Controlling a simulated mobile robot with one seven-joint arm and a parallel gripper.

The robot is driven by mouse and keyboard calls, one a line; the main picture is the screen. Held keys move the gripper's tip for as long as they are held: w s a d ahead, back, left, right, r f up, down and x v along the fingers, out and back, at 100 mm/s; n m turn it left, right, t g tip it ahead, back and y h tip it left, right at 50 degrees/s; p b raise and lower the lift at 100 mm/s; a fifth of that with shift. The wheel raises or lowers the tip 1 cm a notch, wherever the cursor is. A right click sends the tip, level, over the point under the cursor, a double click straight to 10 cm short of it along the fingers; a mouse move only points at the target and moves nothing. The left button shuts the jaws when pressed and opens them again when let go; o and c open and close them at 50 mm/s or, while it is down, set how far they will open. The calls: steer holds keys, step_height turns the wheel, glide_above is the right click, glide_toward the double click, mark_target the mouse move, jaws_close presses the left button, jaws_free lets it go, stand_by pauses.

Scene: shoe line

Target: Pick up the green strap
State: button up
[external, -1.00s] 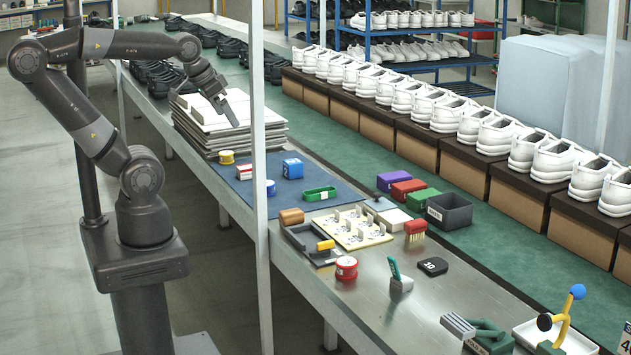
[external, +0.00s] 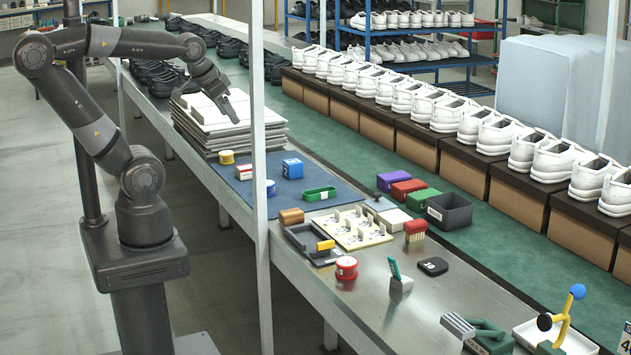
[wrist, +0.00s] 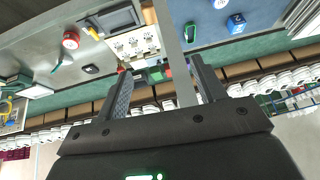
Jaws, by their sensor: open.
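The green strap (external: 319,194) is a flat oval loop with a pale label on its side. It lies on the blue mat (external: 240,190), near the mat's right corner, in the external view. My gripper (external: 234,118) is well up and left of it, above the stack of grey-white boards, holding nothing. In the wrist view my gripper (wrist: 160,64) has its two fingers wide apart with nothing between them close by.
A white post (external: 260,150) stands in front of the table. A blue box (external: 292,168), yellow tape (external: 227,157) and other small items share the mat. The stacked boards (external: 215,135) are behind the mat.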

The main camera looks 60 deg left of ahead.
steer(key=w+a+y, duration=0.4)
steer(key=w+a, duration=0.3)
steer(key=a, duration=0.6)
steer(key=g+h, duration=0.5)
steer(key=g, duration=0.1)
glide_above(313, 194)
steer(key=w+a, duration=0.2)
step_height(313, 194, down, 23)
steer(key=f, duration=1)
steer(key=shift+s+f, duration=0.2)
steer(key=shift+s, duration=0.05)
steer(key=c, duration=1.1)
